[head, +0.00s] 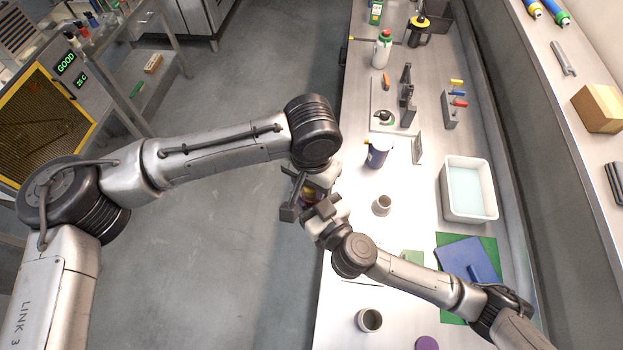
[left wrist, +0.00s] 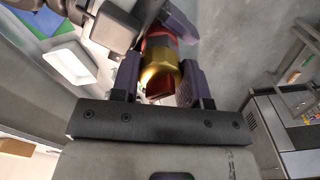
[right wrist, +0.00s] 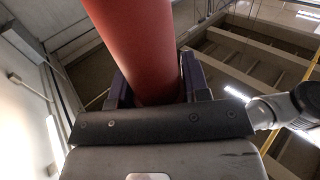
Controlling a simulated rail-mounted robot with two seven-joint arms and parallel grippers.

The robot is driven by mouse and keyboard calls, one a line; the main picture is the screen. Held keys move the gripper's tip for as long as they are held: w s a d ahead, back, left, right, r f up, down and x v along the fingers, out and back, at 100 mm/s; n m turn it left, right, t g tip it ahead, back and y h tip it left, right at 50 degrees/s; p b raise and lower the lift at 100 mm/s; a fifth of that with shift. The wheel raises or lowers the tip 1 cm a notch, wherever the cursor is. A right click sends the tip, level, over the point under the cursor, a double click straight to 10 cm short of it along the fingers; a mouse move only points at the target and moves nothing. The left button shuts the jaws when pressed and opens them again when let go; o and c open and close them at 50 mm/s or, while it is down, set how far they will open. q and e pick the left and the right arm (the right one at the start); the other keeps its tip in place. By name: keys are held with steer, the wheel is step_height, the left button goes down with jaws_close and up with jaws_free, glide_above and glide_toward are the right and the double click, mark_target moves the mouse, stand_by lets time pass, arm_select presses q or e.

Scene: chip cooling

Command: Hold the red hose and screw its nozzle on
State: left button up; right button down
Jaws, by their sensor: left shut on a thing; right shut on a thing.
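The gold nozzle (left wrist: 160,74) sits between the two fingers of my left gripper (left wrist: 160,66), which is shut on it. Red parts show just beyond it and below it in the left wrist view. The red hose (right wrist: 135,45) runs between the fingers of my right gripper (right wrist: 155,85), which is shut on it. In the head view my left gripper (head: 303,192) and my right gripper (head: 320,212) are close together at the table's left edge, and hide most of the hose and nozzle. I cannot tell whether the nozzle is threaded onto the hose.
The long table holds a blue mug (head: 378,153), a small grey cup (head: 383,205), another cup (head: 369,320), a white tub (head: 468,215) and a blue panel (head: 468,262) on a green mat. A rack with a green-lit "GOOD" display (head: 65,62) stands at the left. The floor between is clear.

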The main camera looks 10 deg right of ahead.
arm_select(q)
steer(key=shift+c, duration=0.7)
steer(key=o, duration=1)
steer(key=shift+r, duration=0.1)
steer(key=shift+r, duration=2.2)
steer(key=shift+c, duration=0.4)
steer(key=shift+r, duration=1.75)
steer(key=shift+f, duration=0.15)
